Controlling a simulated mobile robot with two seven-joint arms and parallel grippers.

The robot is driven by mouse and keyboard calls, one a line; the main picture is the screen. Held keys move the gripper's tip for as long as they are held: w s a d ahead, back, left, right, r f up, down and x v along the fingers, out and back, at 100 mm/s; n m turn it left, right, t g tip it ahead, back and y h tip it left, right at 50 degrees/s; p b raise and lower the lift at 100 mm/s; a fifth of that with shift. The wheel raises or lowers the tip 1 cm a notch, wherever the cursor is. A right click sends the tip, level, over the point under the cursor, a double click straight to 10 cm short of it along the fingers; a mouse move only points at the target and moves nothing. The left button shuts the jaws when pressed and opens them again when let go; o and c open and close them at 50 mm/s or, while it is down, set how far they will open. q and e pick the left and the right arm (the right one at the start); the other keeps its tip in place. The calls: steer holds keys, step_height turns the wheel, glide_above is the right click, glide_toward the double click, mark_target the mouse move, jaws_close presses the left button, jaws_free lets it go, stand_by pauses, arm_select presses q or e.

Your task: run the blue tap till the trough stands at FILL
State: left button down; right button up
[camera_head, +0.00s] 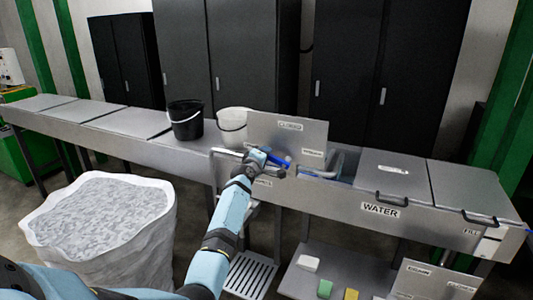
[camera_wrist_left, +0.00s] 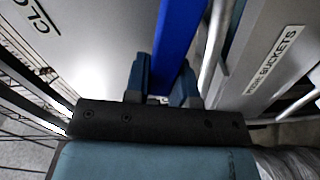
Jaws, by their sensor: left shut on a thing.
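My left gripper (camera_head: 283,172) reaches in to the middle of the long metal trough bench and is shut on the blue tap handle (camera_head: 277,158). In the left wrist view the handle (camera_wrist_left: 178,35) is a blue bar between both fingers (camera_wrist_left: 163,82). The trough (camera_head: 335,198) is grey metal with a WATER label (camera_head: 380,210). Its right part has lids; a patch of blue shows in the opening (camera_head: 320,173), and I cannot tell whether it is water. A FILL label (camera_head: 471,233) is at the right end, beside a white gauge strip (camera_head: 488,247); the level is unreadable. My right gripper is out of view.
An upright metal panel (camera_head: 285,130) stands behind the handle. Black (camera_head: 186,120) and white (camera_head: 232,127) buckets stand on the bench to the left. A big white sack (camera_head: 100,240) is in front. A lower shelf (camera_head: 335,275) holds sponges. A BUCKETS label (camera_wrist_left: 275,58) shows nearby.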

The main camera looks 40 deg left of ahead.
arm_select(q)
steer(key=shift+a+f+n, duration=0.15)
steer(key=shift+f+n, duration=0.3)
steer(key=shift+n, duration=0.15)
steer(key=c, duration=1)
jaws_free()
steer(key=shift+o, duration=0.2)
steer(key=shift+s+f, duration=0.1)
steer(key=b+v, duration=0.1)
steer(key=v, duration=1.2)
steer(key=shift+s+d, duration=0.2)
steer(key=shift+s, duration=0.1)
